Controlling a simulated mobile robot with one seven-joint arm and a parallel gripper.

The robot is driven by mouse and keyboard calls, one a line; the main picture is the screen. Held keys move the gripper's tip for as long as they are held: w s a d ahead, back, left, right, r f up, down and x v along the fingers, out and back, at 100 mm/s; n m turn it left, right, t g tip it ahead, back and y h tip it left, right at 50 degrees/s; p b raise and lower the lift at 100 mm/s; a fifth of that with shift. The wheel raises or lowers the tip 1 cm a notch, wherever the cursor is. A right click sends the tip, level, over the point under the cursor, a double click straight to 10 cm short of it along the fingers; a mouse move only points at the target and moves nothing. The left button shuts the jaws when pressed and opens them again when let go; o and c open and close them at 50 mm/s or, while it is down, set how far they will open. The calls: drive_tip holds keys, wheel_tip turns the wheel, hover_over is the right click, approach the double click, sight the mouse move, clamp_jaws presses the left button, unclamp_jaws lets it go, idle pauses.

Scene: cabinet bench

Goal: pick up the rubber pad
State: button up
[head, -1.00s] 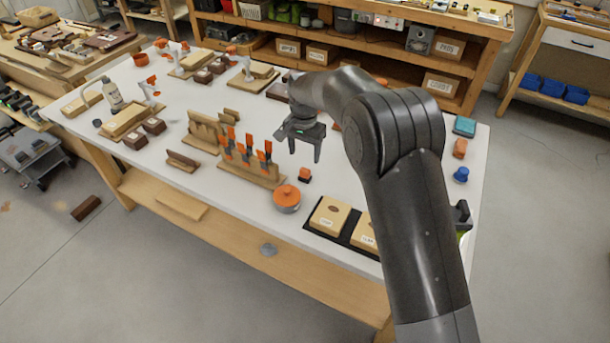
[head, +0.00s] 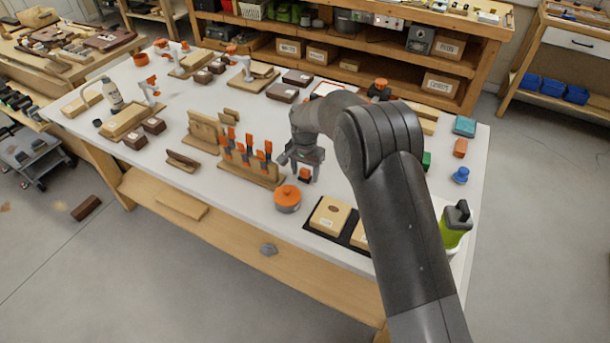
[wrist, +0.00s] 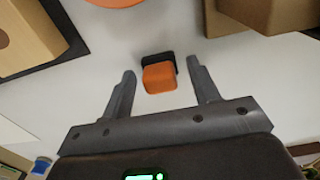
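A small block with an orange part and a black part, likely the rubber pad (wrist: 160,78), lies on the white tabletop in the wrist view. In the head view, the same small block (head: 305,174) is partly hidden by my gripper (head: 301,168). In the wrist view, my gripper (wrist: 161,72) is open and empty. Its two fingers stand on either side of the block, with a gap to it on both sides. I cannot tell exactly how high the fingertips are above the table.
Close by are a pot with an orange lid (head: 287,198), a wooden rack of orange-handled tools (head: 250,172) and a black tray (head: 318,229) with wooden boxes. A green bottle (head: 455,225) stands at the right edge. Bare tabletop surrounds the block.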

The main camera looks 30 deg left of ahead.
drive_tip(key=c, duration=0.9)
